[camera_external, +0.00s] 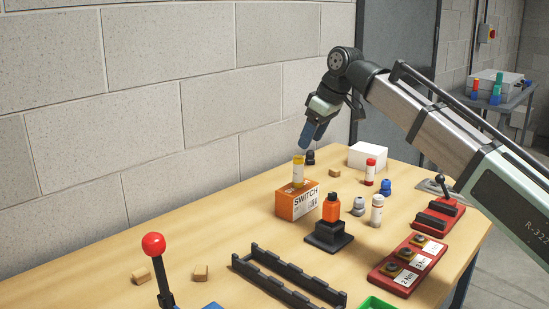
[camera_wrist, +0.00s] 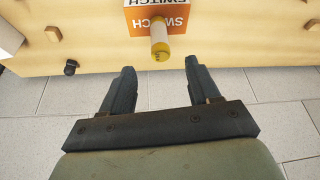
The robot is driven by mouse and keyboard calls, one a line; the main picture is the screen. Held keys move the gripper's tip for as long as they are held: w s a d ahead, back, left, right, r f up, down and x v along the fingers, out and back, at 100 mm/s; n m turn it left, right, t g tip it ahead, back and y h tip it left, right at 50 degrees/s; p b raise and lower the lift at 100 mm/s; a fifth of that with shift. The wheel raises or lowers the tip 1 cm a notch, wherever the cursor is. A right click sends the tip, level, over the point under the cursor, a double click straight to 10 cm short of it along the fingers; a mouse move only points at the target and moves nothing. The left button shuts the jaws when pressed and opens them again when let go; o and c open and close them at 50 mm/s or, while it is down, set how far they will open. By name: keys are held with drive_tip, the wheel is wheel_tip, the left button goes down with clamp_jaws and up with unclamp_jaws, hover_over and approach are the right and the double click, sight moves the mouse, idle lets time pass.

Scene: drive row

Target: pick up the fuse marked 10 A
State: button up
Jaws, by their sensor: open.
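A fuse with a yellow cap and pale body (camera_external: 298,172) stands upright on the orange SWITCH box (camera_external: 297,204). In the wrist view the same fuse (camera_wrist: 159,35) has small dark marks on its yellow end, too small to read. My gripper (camera_external: 311,137) is open and empty, above and close to this fuse. In the wrist view the fuse's yellow end lies just beyond and between the open fingertips (camera_wrist: 160,68). A red-capped fuse (camera_external: 370,172) and a brownish-capped fuse (camera_external: 377,210) stand farther right. I cannot read a 10 A mark on any of them.
An orange piece on a black base (camera_external: 330,235) stands in front of the box. Black rails (camera_external: 285,285), a red-knobbed lever (camera_external: 154,245), a red panel (camera_external: 408,263), blue and grey knobs and a white box (camera_external: 368,156) are around. The table's left back strip is mostly clear.

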drive_tip(key=m+h, duration=0.2)
hover_over(370, 175)
drive_tip(key=w, duration=0.2)
drive_tip(key=shift+g, duration=0.4)
drive_tip(key=x, duration=0.3)
drive_tip(key=s+x, duration=0.1)
drive_tip(key=x, duration=0.1)
drive_tip(key=shift+w+f, duration=0.15)
drive_tip(key=shift+f, duration=0.25)
drive_tip(key=n, duration=0.1)
drive_tip(key=n+h, duration=0.1)
drive_tip(key=n, duration=0.1)
drive_tip(key=n+g, duration=0.1)
drive_tip(key=shift+w+d+n, duration=0.3)
drive_tip(key=shift+d, duration=0.05)
drive_tip(key=n, duration=0.2)
drive_tip(key=shift+s+d+n+g+h, duration=0.3)
drive_tip(key=shift+s+h, duration=0.1)
drive_tip(key=shift+s+d+f+n, duration=0.1)
drive_tip(key=shift+s+n, duration=0.15)
drive_tip(key=shift+n, duration=0.95)
wheel_tip(370, 175, down, 14)
drive_tip(key=shift+r, duration=0.1)
